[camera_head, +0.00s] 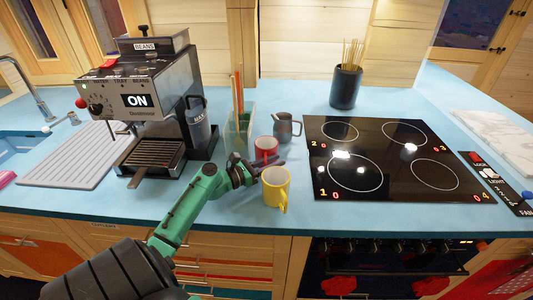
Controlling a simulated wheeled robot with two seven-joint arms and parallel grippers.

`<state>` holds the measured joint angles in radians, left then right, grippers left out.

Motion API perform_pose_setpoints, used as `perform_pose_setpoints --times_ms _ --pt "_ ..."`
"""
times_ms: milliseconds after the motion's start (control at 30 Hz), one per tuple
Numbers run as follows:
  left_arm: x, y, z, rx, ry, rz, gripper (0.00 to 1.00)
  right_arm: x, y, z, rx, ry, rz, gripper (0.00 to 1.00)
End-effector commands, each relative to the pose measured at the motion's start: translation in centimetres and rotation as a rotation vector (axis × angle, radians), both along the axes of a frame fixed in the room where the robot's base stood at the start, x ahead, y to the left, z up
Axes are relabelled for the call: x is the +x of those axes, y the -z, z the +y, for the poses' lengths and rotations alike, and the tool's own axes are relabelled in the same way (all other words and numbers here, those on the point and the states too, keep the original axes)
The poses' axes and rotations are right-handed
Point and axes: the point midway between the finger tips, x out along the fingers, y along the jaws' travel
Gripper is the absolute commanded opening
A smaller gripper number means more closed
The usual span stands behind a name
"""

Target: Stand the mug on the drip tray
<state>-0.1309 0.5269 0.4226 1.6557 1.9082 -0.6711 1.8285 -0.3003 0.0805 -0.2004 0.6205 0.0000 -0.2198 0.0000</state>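A yellow mug (274,190) stands upright near the counter's front edge, its handle toward the lower right. A red mug (266,147) stands just behind it, partly hidden by my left gripper. My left gripper (268,167) reaches in between the two mugs, at the yellow mug's back rim. Its dark fingers are small and overlap the mugs, so I cannot tell whether they are open or touching a mug. The drip tray (153,152) is the slatted grate at the foot of the coffee machine (140,85), left of the gripper. My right gripper is out of view.
A glass holder with sticks (240,125) and a grey metal jug (286,128) stand behind the mugs. A black hob (390,160) lies right. A ribbed grey drainer (75,160) lies left.

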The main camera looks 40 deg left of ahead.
Motion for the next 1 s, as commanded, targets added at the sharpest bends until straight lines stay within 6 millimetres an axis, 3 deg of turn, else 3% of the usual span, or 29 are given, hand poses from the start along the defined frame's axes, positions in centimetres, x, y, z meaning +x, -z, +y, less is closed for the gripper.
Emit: perform_pose_setpoints --times_ms 133,200,1000 --pt "-0.05 0.08 0.03 0.0 0.0 0.0 0.25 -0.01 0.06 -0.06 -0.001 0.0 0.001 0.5" --pt "-0.06 0.07 0.03 0.0 0.0 0.0 0.0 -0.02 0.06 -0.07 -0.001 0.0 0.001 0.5" --pt "-0.08 0.02 0.06 0.0 -0.001 -0.001 0.0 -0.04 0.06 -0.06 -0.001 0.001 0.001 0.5"
